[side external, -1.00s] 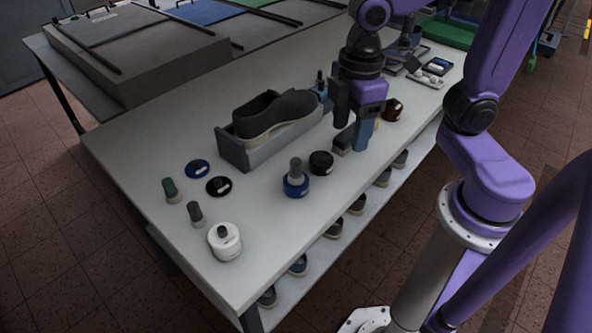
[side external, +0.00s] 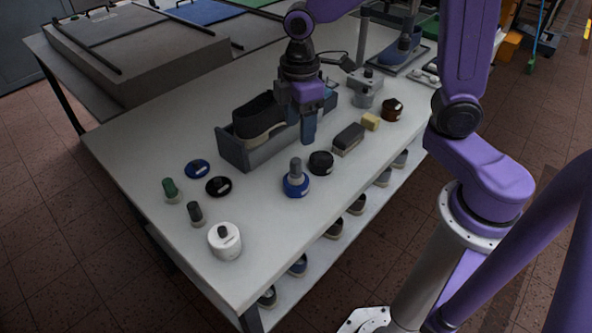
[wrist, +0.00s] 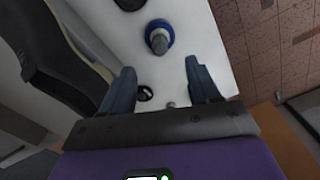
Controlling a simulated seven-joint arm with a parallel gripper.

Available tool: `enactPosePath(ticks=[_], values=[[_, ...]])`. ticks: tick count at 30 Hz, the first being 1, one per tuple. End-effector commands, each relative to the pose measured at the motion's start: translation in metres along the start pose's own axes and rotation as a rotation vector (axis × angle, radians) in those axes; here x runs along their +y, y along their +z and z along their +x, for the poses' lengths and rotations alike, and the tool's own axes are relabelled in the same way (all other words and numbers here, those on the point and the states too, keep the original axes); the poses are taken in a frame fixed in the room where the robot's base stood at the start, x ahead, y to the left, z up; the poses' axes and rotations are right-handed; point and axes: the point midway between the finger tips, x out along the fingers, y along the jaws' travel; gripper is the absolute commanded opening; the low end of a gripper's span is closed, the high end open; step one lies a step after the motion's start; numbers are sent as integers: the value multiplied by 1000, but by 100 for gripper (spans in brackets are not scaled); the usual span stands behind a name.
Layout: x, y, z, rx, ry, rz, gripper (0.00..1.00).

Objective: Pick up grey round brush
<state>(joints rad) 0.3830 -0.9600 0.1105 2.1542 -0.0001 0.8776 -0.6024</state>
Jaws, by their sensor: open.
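A grey round brush (side external: 296,170) with an upright cylindrical body stands on a blue round tin (side external: 297,188) near the front edge of the table. It also shows in the wrist view (wrist: 159,40), beyond my fingertips. A darker grey upright piece (side external: 195,213) stands at the left, beside a green one (side external: 170,189); I cannot tell if it too is a grey round brush. My gripper (side external: 309,138) is open and empty, above the table beside the shoe, behind the brush on the blue tin. In the wrist view its two blue fingers (wrist: 162,80) stand apart.
A dark shoe in a grey holder (side external: 228,150) stands close to my gripper on the left. A black tin (side external: 321,163), a dark block brush (side external: 349,137), a yellow block (side external: 371,121) and a brown jar (side external: 392,110) lie right. A white jar (side external: 225,242) stands front left.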

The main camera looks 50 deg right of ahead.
Motion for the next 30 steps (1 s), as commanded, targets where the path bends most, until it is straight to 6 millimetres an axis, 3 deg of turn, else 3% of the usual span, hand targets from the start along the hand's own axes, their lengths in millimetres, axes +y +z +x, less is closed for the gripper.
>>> enactPosePath(ticks=[9,19,30], values=[[0,0,54,-3,-2,1,61],[0,0,73,-2,-2,1,61],[1,-3,113,-1,-1,0,61]])
